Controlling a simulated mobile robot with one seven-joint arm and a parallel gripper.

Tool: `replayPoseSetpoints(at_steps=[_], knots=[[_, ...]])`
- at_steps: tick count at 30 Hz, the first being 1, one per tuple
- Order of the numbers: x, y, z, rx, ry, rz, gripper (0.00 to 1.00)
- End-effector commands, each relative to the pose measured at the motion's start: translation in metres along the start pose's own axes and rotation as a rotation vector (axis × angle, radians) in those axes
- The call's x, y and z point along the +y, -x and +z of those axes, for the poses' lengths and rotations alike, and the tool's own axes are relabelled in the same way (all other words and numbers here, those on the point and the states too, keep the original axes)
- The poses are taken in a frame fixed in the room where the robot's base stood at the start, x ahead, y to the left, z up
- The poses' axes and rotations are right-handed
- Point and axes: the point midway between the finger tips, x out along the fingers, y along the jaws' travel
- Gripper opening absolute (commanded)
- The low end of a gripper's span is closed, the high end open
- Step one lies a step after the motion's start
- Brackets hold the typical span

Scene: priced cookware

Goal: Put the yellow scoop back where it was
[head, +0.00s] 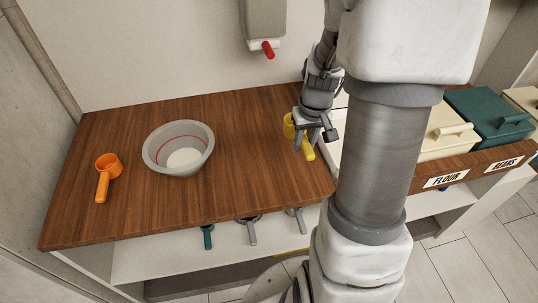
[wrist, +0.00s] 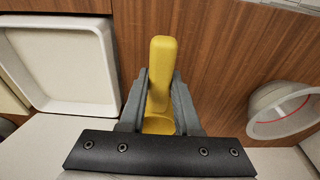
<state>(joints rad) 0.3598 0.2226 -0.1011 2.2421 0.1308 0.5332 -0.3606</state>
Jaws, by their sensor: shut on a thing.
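The yellow scoop (head: 308,150) is at the right part of the wooden counter in the head view, beside a white tray. My gripper (head: 314,137) is over it, pointing down. In the wrist view my gripper (wrist: 160,95) is shut on the handle of the yellow scoop (wrist: 162,60), one finger on each side. The scoop's cup is partly hidden behind the gripper. I cannot tell whether the scoop touches the counter.
A grey bowl (head: 150,155) with a red line and white contents stands mid-counter. An orange scoop (head: 107,170) lies at left. The white tray (wrist: 107,52) is beside my gripper. Lidded bins labelled FLOUR (head: 436,146) and BEANS (head: 487,128) stand right. A dispenser (head: 264,22) hangs behind.

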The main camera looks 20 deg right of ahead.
Motion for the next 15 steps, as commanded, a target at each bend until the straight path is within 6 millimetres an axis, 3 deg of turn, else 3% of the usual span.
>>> replayPoseSetpoints(at_steps=[9,15], knots=[[-0.060,-0.049,-0.030,-0.002,0.005,-0.001,0.00],[-0.074,-0.060,-0.038,0.000,0.001,0.000,0.00]])
